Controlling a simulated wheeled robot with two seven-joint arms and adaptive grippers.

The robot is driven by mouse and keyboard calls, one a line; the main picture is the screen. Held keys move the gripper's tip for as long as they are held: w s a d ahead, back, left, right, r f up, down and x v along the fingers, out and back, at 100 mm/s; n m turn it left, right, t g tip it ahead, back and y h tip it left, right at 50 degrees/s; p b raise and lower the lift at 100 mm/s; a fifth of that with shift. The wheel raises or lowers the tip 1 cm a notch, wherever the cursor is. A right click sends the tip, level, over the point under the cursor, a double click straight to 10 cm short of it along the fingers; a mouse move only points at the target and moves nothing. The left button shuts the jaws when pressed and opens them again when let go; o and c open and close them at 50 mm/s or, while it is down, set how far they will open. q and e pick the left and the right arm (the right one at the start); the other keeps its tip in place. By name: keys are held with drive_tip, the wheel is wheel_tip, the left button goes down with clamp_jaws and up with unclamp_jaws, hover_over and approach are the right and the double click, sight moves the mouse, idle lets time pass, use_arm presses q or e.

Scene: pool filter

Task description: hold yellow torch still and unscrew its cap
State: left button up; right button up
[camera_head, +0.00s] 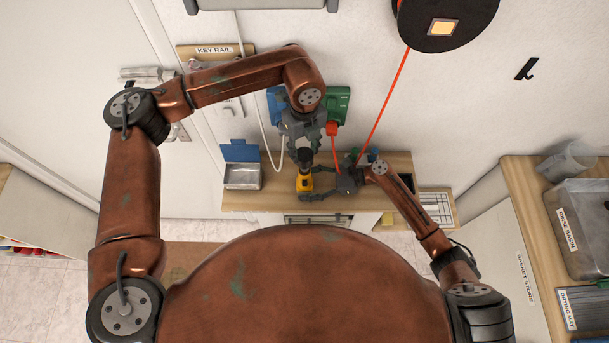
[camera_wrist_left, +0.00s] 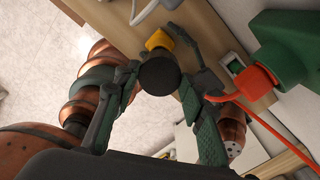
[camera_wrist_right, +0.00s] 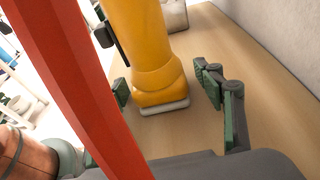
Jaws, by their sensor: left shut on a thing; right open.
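The yellow torch (camera_head: 304,183) stands upright on a narrow wooden bench, with its black cap (camera_head: 304,157) on top. My left gripper (camera_head: 304,150) reaches down from above and is shut on the cap. In the left wrist view the cap (camera_wrist_left: 160,75) is a dark disc between the fingers, with a bit of the yellow body (camera_wrist_left: 160,40) beyond. My right gripper (camera_head: 314,184) is open at the torch's right side, low down. In the right wrist view the torch's lower body (camera_wrist_right: 152,55) stands between and beyond the open fingers (camera_wrist_right: 165,87); I see no contact.
The wooden bench (camera_head: 252,200) holds a metal box (camera_head: 243,176) with a blue lid on the left. A green socket box (camera_head: 340,100) with a red plug is on the wall behind. An orange cable (camera_head: 387,95) hangs from the reel and crosses close to my right wrist camera (camera_wrist_right: 80,90).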

drive_tip(key=v, duration=1.2)
idle(0.5)
